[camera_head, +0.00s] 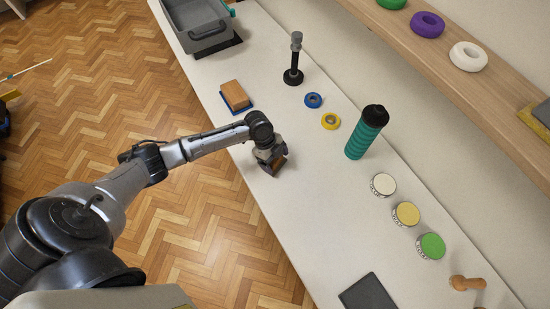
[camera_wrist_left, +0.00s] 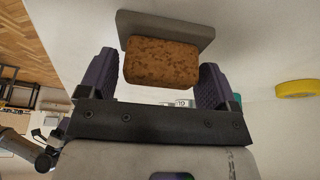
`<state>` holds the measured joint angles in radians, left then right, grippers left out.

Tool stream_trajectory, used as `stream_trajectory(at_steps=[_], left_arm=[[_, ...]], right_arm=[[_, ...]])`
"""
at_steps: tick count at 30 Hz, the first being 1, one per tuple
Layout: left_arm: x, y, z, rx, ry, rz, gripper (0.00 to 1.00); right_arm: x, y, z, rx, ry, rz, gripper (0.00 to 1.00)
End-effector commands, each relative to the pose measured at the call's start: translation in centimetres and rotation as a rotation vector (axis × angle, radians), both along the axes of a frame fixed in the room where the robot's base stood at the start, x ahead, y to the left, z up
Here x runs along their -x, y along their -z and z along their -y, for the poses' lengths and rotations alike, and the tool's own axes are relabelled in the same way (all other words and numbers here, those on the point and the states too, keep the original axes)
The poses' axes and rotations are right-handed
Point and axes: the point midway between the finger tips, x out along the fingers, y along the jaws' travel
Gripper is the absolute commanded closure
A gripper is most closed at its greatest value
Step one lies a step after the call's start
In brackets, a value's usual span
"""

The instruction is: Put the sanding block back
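The sanding block (camera_wrist_left: 162,62) has a speckled brown cork body on a wider grey base (camera_wrist_left: 190,28). It sits between the two fingers of my left gripper (camera_wrist_left: 158,82), which appear to press on its sides. In the head view, my left gripper (camera_head: 270,155) is over the near edge of the white bench, and the block shows only as a small brown and dark piece (camera_head: 279,162) below it. I cannot tell whether its base touches the bench. My right gripper is not in view.
The bench (camera_head: 325,200) has a brown block with a blue underside (camera_head: 236,95), grey bin (camera_head: 205,30), black stand (camera_head: 294,65), two tape rolls (camera_head: 330,121), teal bottle (camera_head: 365,135), several lidded tins (camera_head: 405,214), dark flat pad (camera_head: 367,293) and wooden-handled item (camera_head: 467,283). A shelf (camera_head: 480,95) runs behind.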

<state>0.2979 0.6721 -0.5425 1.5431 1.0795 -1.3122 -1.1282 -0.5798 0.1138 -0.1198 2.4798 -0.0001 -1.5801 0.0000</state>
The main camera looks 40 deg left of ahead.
Motion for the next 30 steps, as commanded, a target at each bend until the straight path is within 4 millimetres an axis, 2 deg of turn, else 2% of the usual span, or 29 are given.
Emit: stream_trajectory(at_steps=[3,10,14,30], left_arm=[[0.0,0.0,0.0,0.000,0.000,0.000,0.06],[0.0,-0.1,0.0,0.000,0.000,0.000,0.06],[0.0,-1.0,-0.3,0.000,0.000,0.001,0.06],[0.4,-9.4,-3.8,-0.002,0.000,0.001,0.06]], right_arm=[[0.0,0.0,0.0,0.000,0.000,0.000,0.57],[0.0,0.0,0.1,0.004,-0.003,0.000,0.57],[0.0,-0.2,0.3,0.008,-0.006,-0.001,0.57],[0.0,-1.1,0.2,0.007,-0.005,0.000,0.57]])
